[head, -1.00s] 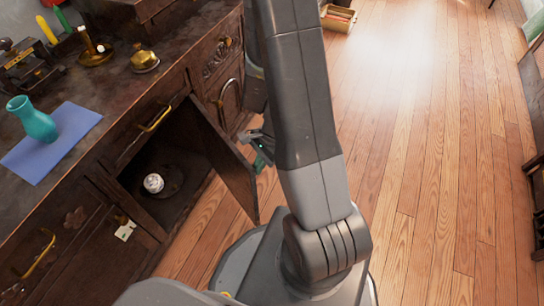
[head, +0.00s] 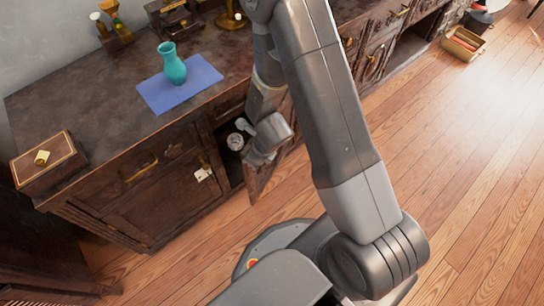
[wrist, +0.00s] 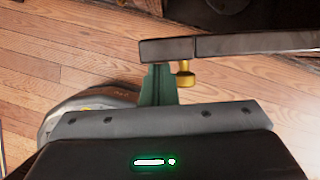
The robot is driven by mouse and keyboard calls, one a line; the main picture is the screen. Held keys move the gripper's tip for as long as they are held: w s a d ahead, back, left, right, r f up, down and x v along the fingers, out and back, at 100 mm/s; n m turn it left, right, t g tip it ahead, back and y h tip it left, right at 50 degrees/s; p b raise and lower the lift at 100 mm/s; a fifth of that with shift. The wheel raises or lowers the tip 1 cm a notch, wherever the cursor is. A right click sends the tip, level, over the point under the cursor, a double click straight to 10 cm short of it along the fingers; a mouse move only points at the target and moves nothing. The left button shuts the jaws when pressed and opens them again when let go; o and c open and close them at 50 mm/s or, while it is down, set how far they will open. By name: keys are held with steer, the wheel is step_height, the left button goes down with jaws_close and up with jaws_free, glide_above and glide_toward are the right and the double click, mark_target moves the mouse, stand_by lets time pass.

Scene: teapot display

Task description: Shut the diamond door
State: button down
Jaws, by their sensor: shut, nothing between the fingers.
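The dark wooden door (head: 259,183) stands partly open on the cabinet front, and my wrist covers much of it. Its diamond mark cannot be seen. A gap beside it shows the dark compartment. My gripper (head: 262,155) is at the door, with its fingertips hidden in the head view. In the wrist view my gripper (wrist: 158,70) is shut and empty, its green fingers at the dark door edge (wrist: 245,44). A brass knob (wrist: 185,76) sits just right of the fingers; whether they touch the door cannot be told.
A round white-topped item (head: 235,141) shows inside the compartment. A closed door with a pale latch plate (head: 203,174) is to the left. A teal vase (head: 172,66) stands on a blue mat (head: 206,73) on the cabinet top. Wooden floor (head: 455,165) is clear to the right.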

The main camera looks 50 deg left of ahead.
mark_target(244, 150)
steer(key=shift+m+t, duration=0.3)
steer(key=shift+m, duration=0.4)
steer(key=shift+s+a+p, duration=0.25)
steer(key=shift+a+p, duration=0.15)
steer(key=shift+a, duration=0.25)
steer(key=shift+s+a+p, duration=0.2)
steer(key=shift+a+p, duration=0.15)
steer(key=shift+a, duration=0.35)
steer(key=shift+s+a+p, duration=0.25)
steer(key=shift+a+p, duration=0.15)
steer(key=shift+a, duration=0.25)
